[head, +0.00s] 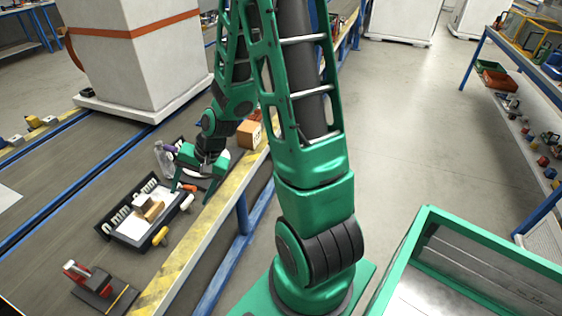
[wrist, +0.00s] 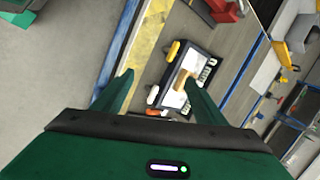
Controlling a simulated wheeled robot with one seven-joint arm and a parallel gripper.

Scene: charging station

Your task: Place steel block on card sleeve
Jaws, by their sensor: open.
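A small tan cardboard-like piece, possibly the card sleeve (head: 153,211), lies on the white floor of a black-rimmed tray (head: 117,237) on the bench. The tan piece also shows in the wrist view (wrist: 182,79). A paler shape touches or overlaps it; I cannot tell what it is. I cannot make out the steel block for sure in either view. My green gripper (head: 193,189) is open with nothing seen between its fingers, above the bench at the tray's far right side. In the wrist view my gripper (wrist: 156,78) points toward the bench edge and tray.
Yellow-ended items (head: 160,236) and an orange one (head: 189,188) lie beside the tray. A red device on a dark base (head: 90,279) stands nearer. A cardboard box (head: 249,134) sits beyond my gripper. A yellow-striped edge (head: 190,246) borders the bench.

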